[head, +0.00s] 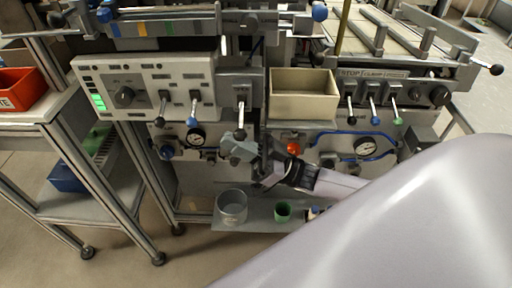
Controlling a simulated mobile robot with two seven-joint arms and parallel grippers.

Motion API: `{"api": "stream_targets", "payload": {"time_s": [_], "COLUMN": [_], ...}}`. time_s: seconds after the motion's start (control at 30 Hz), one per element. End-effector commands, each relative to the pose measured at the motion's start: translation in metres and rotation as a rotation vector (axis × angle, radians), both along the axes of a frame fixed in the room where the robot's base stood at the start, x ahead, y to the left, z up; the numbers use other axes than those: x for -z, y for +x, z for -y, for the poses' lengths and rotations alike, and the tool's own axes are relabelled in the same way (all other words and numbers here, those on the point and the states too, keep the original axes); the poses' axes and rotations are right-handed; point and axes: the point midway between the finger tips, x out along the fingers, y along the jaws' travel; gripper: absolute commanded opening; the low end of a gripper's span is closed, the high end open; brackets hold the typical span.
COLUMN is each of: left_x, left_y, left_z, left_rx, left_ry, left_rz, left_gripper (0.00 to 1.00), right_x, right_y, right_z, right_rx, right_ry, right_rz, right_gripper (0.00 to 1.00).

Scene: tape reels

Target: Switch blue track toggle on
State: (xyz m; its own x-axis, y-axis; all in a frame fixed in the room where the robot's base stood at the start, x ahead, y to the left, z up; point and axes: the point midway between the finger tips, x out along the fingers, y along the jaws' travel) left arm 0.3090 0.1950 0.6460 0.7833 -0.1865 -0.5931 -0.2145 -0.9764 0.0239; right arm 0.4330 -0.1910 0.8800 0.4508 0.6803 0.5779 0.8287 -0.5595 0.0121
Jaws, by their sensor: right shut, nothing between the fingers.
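A lever with a blue knob (191,121) hangs down from the left control panel, beside a black-knobbed lever (160,121). A second blue-knobbed lever (375,119) is on the right panel, between a black-knobbed lever (351,119) and a green-knobbed lever (397,120). I cannot tell from labels which one is the track toggle. All these levers point downward. My right gripper (261,163) is shut and empty, below the middle black-knobbed lever (240,134), apart from both blue knobs. My left gripper is not in view.
A beige open bin (303,106) stands between the panels. Gauges (197,137) and blue hoses sit below. A grey cup (231,207) and a green cup (283,211) stand on the lower shelf. A red bin (18,88) is at far left. My right arm covers the lower right.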

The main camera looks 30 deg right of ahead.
Motion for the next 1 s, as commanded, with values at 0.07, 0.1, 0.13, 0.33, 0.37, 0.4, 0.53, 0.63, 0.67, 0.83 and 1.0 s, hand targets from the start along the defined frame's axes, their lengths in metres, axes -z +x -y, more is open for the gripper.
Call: {"api": "stream_targets", "payload": {"time_s": [0.07,0.1,0.13,0.33,0.37,0.4,0.53,0.63,0.67,0.83,1.0], "left_x": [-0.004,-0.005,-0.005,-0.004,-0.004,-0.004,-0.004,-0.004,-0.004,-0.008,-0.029], "left_y": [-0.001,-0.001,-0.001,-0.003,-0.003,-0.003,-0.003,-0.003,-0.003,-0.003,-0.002], "left_z": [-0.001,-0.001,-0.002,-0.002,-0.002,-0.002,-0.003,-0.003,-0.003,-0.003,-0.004], "left_rx": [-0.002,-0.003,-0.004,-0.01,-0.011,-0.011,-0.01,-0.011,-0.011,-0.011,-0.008], "left_ry": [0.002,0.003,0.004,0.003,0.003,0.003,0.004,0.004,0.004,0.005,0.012], "left_rz": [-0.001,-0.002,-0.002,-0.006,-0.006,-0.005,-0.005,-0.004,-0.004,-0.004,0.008], "left_gripper": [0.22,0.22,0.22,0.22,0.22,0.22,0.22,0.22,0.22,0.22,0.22], "right_x": [-0.012,-0.016,-0.019,-0.028,-0.028,-0.029,-0.029,-0.029,-0.029,-0.032,-0.042], "right_y": [0.007,0.01,0.012,0.021,0.022,0.022,0.023,0.023,0.023,0.022,0.018], "right_z": [-0.011,-0.015,-0.018,-0.032,-0.032,-0.033,-0.034,-0.034,-0.034,-0.035,-0.037], "right_rx": [0.0,0.0,0.0,0.0,0.0,0.0,0.0,0.0,0.0,0.0,0.0], "right_ry": [0.003,0.003,0.003,0.0,0.0,0.0,0.0,0.0,0.0,0.009,0.062], "right_rz": [0.003,0.003,0.003,0.0,0.0,0.0,0.0,0.0,0.0,-0.013,-0.092], "right_gripper": [0.0,0.0,0.0,0.0,0.0,0.0,0.0,0.0,0.0,0.0,0.0]}}
